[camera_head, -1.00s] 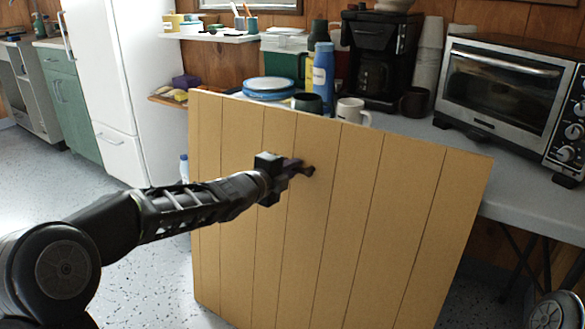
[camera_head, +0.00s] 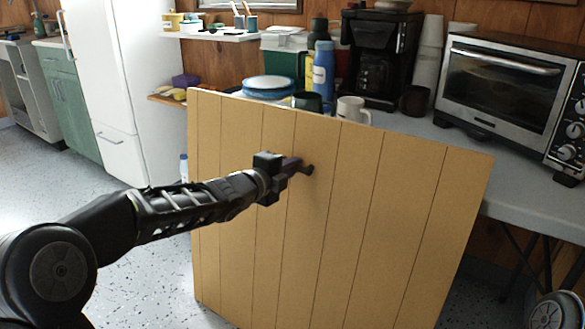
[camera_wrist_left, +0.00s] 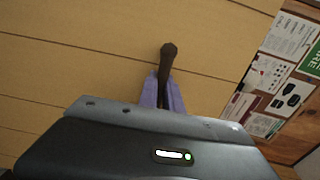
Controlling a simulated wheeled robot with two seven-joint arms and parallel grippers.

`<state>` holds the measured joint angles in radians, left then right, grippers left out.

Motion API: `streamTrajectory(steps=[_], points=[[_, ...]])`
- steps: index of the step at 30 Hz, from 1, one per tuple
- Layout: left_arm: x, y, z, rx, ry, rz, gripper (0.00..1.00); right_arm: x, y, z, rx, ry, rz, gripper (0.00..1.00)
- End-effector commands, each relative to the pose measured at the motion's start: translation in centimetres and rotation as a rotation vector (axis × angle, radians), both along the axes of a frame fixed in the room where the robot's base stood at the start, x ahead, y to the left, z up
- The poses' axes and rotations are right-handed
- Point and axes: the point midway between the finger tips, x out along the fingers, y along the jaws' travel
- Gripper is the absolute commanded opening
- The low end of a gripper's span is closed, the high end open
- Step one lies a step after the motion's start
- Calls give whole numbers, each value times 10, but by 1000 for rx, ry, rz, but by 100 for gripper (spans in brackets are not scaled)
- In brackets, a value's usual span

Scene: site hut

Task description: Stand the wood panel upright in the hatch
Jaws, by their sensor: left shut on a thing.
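The wood panel (camera_head: 345,215) is a large tan board with dark grooves. It stands roughly upright and slightly tilted in the middle of the head view, in front of the counter, and its lower edge is cut off by the frame. A dark knob or handle (camera_head: 308,169) sticks out of its face. My left gripper (camera_head: 296,167) is at the panel's face, shut on this handle. In the left wrist view, the handle (camera_wrist_left: 168,52) shows between the purplish fingers, with the panel (camera_wrist_left: 110,45) behind. No hatch can be made out. My right gripper is not in view.
Behind the panel is a counter (camera_head: 520,205) with a toaster oven (camera_head: 505,90), a coffee maker (camera_head: 378,60), a blue bottle (camera_head: 323,78), mugs and plates. A white fridge (camera_head: 110,90) stands at the left. Speckled floor (camera_head: 140,265) is open at the left.

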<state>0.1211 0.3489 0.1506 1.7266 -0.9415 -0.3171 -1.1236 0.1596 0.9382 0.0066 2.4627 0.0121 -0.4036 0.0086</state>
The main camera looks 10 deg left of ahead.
Motion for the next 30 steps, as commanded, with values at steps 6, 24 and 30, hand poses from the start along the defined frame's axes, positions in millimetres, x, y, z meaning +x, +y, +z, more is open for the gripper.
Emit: streamTrajectory(steps=[6,24,30], points=[[-8,3,12,-11,-35,0,0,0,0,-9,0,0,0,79],[-13,5,17,-17,-49,-1,0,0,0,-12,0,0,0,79],[-19,8,21,-22,-66,-1,0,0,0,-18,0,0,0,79]])
